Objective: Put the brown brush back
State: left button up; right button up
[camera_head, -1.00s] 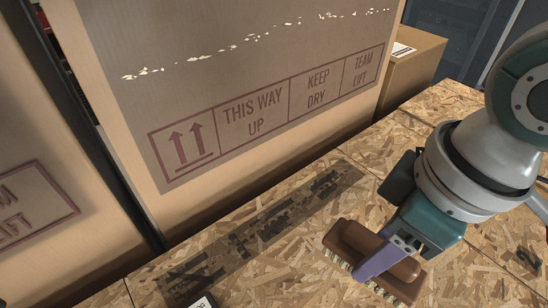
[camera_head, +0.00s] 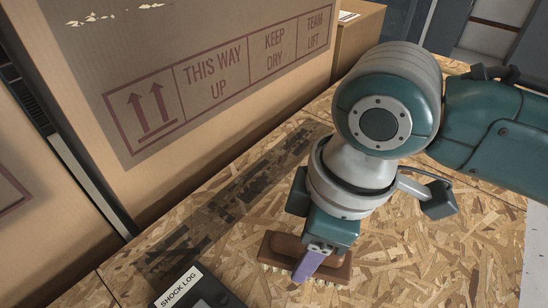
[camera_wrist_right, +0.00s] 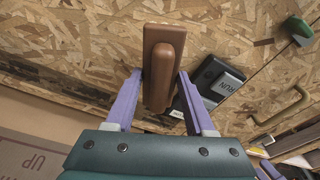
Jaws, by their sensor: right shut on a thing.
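The brown brush (camera_head: 278,245) has a brown body with pale bristles facing down. It is in the lower middle of the head view, over the chipboard surface. My right gripper (camera_head: 308,266) is shut on it, its purple fingers across the brush's middle. In the right wrist view the brush (camera_wrist_right: 163,55) lies between the two purple fingers of the gripper (camera_wrist_right: 158,90). I cannot tell whether the bristles touch the board.
A dark device labelled SHOCK LOG (camera_head: 205,290) lies left of the brush; a dark device (camera_wrist_right: 214,78) shows beside it in the wrist view. Large cardboard boxes (camera_head: 190,70) stand behind. A curved hook (camera_wrist_right: 283,107) and green object (camera_wrist_right: 300,28) are at the wrist view's right. Chipboard (camera_head: 420,265) right of the brush is clear.

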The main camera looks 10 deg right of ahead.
notch_tip(320, 180, down, 4)
jog(key=shift+r+b, duration=0.1)
jog(key=shift+b, duration=0.75)
jog(key=shift+f, duration=0.4)
jog(key=shift+f, duration=0.2)
jog(key=o, duration=1.3)
jog(key=shift+r, duration=0.1)
